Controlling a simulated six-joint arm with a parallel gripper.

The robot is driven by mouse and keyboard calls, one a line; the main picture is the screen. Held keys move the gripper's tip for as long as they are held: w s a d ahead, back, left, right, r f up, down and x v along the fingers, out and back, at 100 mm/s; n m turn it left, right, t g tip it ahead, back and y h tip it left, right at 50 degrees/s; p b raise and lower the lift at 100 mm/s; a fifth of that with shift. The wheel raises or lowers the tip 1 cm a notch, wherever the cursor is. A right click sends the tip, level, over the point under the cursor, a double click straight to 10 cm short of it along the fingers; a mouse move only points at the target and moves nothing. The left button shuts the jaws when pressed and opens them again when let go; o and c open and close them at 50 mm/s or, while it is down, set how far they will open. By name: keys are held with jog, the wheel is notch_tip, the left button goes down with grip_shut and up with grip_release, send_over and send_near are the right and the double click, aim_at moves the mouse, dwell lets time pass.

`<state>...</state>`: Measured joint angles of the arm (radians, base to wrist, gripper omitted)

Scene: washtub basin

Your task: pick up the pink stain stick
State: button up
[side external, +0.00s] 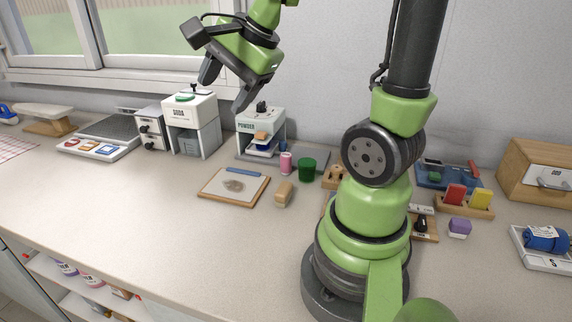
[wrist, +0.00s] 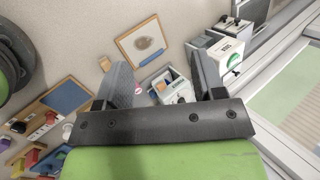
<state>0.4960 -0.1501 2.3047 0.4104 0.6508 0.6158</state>
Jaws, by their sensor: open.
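The pink stain stick (side external: 286,163) is a small upright pink cylinder on the counter in the side external view. It stands right of the white powder dispenser (side external: 247,125) and left of a dark green cup (side external: 307,169). My gripper (side external: 226,94) is open and empty, high above the counter and up to the left of the stick. Its two spread fingers also show in the wrist view (wrist: 163,68).
A framed board (side external: 220,195) and a tan block (side external: 284,194) lie in front of the stick. The soda dispenser (side external: 191,125) stands at the left. A wooden rack (side external: 481,212) with coloured pieces is right of my arm. The front left counter is clear.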

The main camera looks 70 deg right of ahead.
jog(key=d+f+m+h, duration=0.1)
jog(key=d+f+m, duration=0.4)
jog(key=d+m, duration=0.45)
jog(key=m+g+h, duration=0.1)
jog(key=m+g, duration=0.2)
jog(key=m, duration=0.9)
send_near(287, 155)
jog(key=f, duration=0.1)
jog(key=shift+x, duration=4.85)
jog(key=shift+w, duration=0.15)
jog(key=c, duration=1)
jog(key=shift+r, duration=0.1)
jog(key=shift+r+t, duration=0.1)
jog(key=shift+t, duration=0.2)
